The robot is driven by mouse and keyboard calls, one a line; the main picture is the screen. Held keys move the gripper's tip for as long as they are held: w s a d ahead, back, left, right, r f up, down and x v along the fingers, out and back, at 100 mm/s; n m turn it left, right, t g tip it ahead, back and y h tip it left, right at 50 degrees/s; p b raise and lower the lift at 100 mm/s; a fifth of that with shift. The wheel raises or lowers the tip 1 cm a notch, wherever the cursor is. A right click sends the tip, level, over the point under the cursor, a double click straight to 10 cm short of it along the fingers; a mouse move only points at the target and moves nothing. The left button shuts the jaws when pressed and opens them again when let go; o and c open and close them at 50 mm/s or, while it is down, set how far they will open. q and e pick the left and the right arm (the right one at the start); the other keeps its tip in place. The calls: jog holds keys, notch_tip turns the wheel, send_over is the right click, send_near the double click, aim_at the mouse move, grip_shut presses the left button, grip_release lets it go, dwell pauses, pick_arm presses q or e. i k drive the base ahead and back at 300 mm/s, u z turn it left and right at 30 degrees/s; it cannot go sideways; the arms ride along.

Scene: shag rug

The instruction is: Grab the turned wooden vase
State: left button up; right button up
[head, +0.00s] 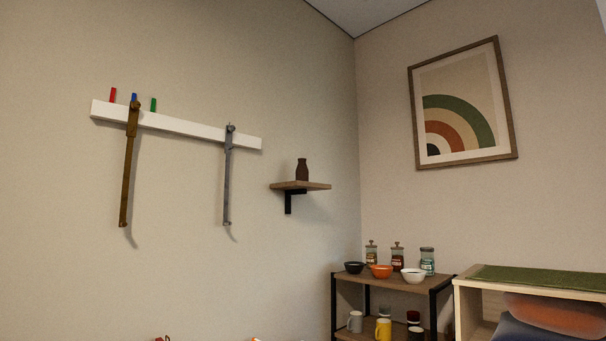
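A small dark brown vase (302,170) stands upright on a little wooden wall shelf (315,186) with a black bracket, near the room corner in the head view. It looks like the turned wooden vase, though it is small and far off. Nothing touches it except the shelf. Neither of my grippers shows in the head view.
A white wall rail (190,127) with hanging tools is left of the shelf. Below right, a rack (440,287) holds bowls, jars and mugs. A pale cabinet (466,315) with a green mat (540,280) stands at right. A framed picture (411,120) hangs above.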

aim_at(302, 172)
jog(key=z, duration=0.25)
jog(key=i, duration=0.25)
jog(key=z, duration=1.1)
jog(key=i, duration=1.35)
jog(key=u, duration=0.65)
jog(key=i, duration=0.35)
jog(key=u, duration=0.35)
